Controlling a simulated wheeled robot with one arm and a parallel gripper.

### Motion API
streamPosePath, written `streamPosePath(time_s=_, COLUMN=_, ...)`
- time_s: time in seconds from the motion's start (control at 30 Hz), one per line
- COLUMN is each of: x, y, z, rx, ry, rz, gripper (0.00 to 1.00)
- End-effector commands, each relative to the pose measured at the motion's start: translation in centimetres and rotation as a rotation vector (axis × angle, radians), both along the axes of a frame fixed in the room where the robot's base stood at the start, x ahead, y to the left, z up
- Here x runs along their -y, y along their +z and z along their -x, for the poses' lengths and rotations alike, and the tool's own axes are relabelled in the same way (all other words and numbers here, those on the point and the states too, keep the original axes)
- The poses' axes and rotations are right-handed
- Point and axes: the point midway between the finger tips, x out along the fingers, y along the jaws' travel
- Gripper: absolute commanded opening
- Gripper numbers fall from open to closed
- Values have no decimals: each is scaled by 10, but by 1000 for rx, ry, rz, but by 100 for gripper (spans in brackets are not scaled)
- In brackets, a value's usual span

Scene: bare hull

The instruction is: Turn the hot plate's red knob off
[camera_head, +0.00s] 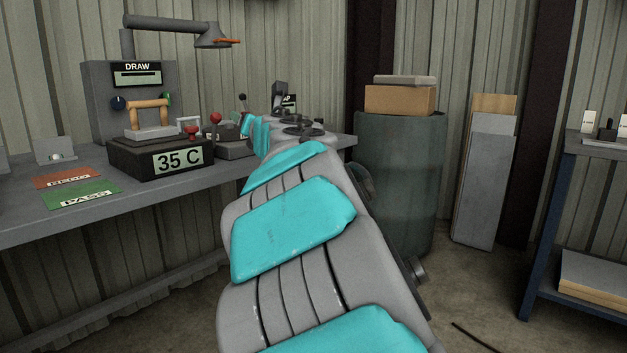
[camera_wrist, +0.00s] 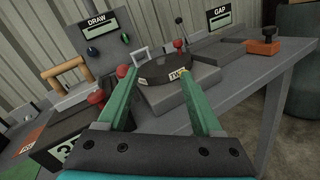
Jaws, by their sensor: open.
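The hot plate (camera_head: 125,160) is a dark box on the bench with a "35 C" display (camera_head: 178,160). Its red knob (camera_head: 192,132) stands at the top right corner. In the wrist view the red knob (camera_wrist: 95,97) is left of my gripper's left finger, apart from it. My gripper (camera_wrist: 158,72) is open, with two green fingers and nothing between them that it holds. The fingers point over a grey device with a dark round part (camera_wrist: 165,72), right of the hot plate. In the head view my arm hides most of the gripper (camera_head: 247,127).
A wooden-handled block (camera_head: 150,118) stands on the hot plate. Red-topped levers (camera_wrist: 180,44) rise near the fingers. A "DRAW" panel (camera_head: 137,75) stands behind, under a lamp arm (camera_head: 185,28). Green PASS (camera_head: 80,194) and red REDO (camera_head: 68,178) cards lie left. A drum (camera_head: 400,180) stands right.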

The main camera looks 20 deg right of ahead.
Motion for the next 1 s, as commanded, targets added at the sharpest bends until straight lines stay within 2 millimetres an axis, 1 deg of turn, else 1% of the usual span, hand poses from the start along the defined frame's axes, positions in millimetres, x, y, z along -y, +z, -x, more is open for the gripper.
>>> streamPosePath(time_s=0.03, x=2, y=0, z=2, rx=-13, ry=-27, rz=-21, gripper=67)
streamPosePath(time_s=0.13, x=13, y=-7, z=5, rx=-42, ry=-98, rz=-64, gripper=67)
streamPosePath(time_s=0.27, x=29, y=-20, z=12, rx=-84, ry=-193, rz=-115, gripper=67)
streamPosePath(time_s=0.47, x=51, y=-40, z=27, rx=-147, ry=-336, rz=-187, gripper=67)
streamPosePath(time_s=0.6, x=65, y=-57, z=41, rx=-190, ry=-429, rz=-224, gripper=67)
streamPosePath(time_s=0.77, x=78, y=-73, z=60, rx=-233, ry=-527, rz=-259, gripper=67)
streamPosePath(time_s=1.0, x=97, y=-97, z=91, rx=-293, ry=-669, rz=-290, gripper=67)
